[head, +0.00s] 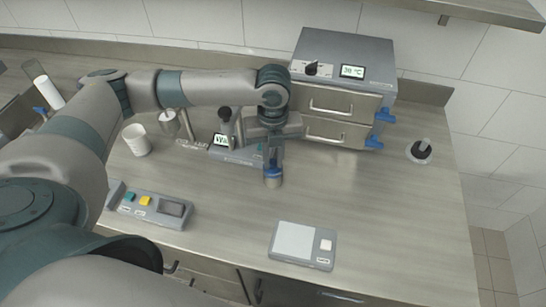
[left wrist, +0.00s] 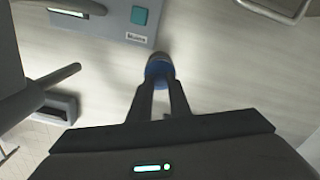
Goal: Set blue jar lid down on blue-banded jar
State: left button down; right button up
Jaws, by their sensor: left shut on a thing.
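My left gripper (head: 272,163) points down over the middle of the counter and is shut on the blue jar lid (head: 273,171). The lid also shows as a blue disc between the fingertips in the left wrist view (left wrist: 158,69). I cannot tell whether the lid touches the jar rim, as the fingers hide the seam. My right gripper is not in view.
A drawer cabinet (head: 345,62) with blue clips stands behind to the right. A grey dispenser base (head: 240,157) is close behind the gripper.

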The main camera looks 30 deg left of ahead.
aim_at(273, 162)
pick_arm(q)
jog(key=shift+f, duration=0.1)
jog(key=c, duration=1.7)
grip_release()
jog(key=shift+o, duration=0.2)
notch_tip(273, 162, up, 12)
jog(key=b, duration=0.3)
